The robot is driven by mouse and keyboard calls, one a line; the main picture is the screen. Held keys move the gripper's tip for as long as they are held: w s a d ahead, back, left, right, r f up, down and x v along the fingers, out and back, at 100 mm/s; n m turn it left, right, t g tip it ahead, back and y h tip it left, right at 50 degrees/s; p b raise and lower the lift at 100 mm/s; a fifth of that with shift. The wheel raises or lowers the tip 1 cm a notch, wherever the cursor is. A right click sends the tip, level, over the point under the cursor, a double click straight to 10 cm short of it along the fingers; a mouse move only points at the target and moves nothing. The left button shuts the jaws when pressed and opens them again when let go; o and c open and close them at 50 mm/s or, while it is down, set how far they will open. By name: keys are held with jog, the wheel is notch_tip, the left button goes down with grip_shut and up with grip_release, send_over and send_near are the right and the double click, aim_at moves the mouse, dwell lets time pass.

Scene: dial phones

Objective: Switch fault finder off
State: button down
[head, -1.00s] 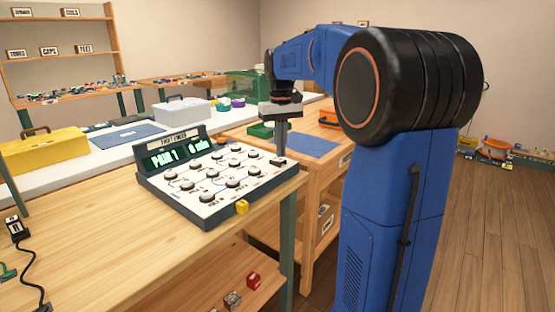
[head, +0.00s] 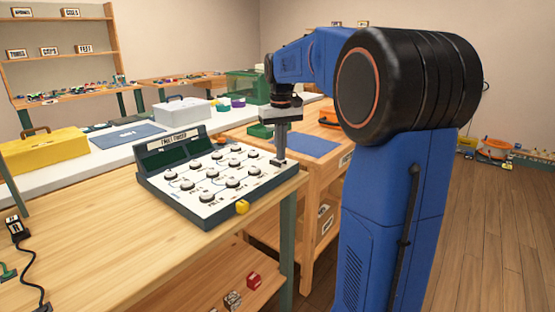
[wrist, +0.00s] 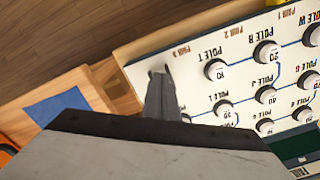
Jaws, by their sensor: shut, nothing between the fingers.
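The fault finder (head: 215,205) is a white-topped, dark-green cased panel with several round knobs, standing on the wooden bench. Its raised display (head: 170,150) is dark and shows no text. In the wrist view the panel (wrist: 190,68) fills the upper right, with labelled black-and-white knobs. My gripper (head: 279,162) points down at the panel's far right corner, its fingers shut and empty. In the wrist view my gripper (wrist: 160,78) covers part of the panel's edge. Whatever lies right under the fingertips is hidden, and I cannot tell whether they touch it.
A corded black device (head: 16,228) lies on the bench (head: 110,220) at left. A second bench with a blue mat (head: 312,144) stands behind my gripper. The bench left of the panel is mostly clear.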

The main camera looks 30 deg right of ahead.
notch_tip(320, 180, up, 7)
dwell(1.1)
jog(key=shift+f, duration=0.1)
dwell(0.3)
jog(key=s+a+f+t, duration=0.1)
jog(key=s+a+f, duration=0.1)
jog(key=s+a, duration=0.25)
jog(key=s+a+f+n+t, duration=0.1)
jog(key=s+a+f, duration=0.15)
jog(key=s, duration=0.35)
jog(key=s+a+f, duration=0.2)
jog(key=s+a, duration=0.2)
jog(key=s, duration=0.2)
jog(key=s+a+f+n+t, duration=0.1)
jog(key=s+a+f, duration=0.3)
jog(key=s+f, duration=0.9)
jog(key=shift+s+a+f+t, duration=0.3)
jog(key=shift+s+a+t, duration=0.1)
jog(key=shift+t, duration=0.5)
